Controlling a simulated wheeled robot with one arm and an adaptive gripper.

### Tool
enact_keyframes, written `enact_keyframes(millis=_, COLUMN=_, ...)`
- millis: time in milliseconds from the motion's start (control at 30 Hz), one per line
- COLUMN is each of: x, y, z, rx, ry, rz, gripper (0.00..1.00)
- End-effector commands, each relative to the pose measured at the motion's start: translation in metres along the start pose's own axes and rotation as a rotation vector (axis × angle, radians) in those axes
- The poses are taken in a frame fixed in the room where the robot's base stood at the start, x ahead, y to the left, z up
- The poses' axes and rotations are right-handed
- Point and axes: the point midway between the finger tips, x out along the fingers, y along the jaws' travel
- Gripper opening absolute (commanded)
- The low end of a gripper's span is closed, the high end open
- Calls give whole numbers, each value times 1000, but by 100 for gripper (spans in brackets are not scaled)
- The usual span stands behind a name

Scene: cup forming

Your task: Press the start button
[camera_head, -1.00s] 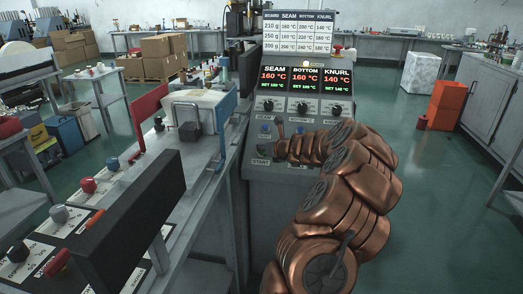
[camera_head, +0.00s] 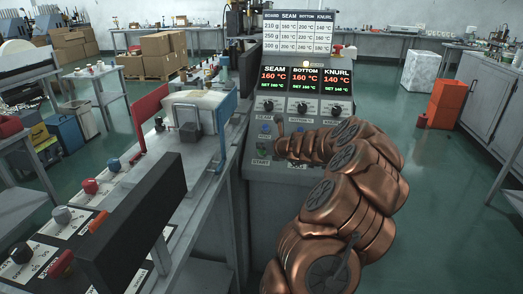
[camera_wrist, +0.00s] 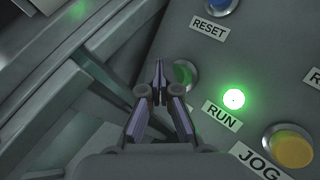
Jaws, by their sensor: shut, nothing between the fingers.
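The green start button (camera_wrist: 184,74) is partly hidden behind my fingertips in the wrist view. In the head view, the START label (camera_head: 261,162) shows low on the control panel (camera_head: 274,176), left of my arm. My gripper (camera_wrist: 158,74) is shut and empty, its tips overlapping the left side of the green button in the wrist view. I cannot tell whether the tips touch it. The RUN lamp (camera_wrist: 233,98) glows green to the right of the button.
A blue RESET button (camera_wrist: 222,5) is above, and a yellow JOG button (camera_wrist: 291,149) is at the lower right. Temperature displays (camera_head: 306,80) stand above the panel. A grey bench (camera_head: 205,205) with knobs lies left. Open floor (camera_head: 420,190) is to the right.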

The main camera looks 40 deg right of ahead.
Motion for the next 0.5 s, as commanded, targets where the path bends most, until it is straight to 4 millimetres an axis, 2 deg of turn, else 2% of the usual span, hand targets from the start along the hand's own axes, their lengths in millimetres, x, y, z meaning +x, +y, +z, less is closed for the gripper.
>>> enact_keyframes(millis=500, x=-24, y=17, z=18, rx=1, ry=1, rz=1, gripper=0)
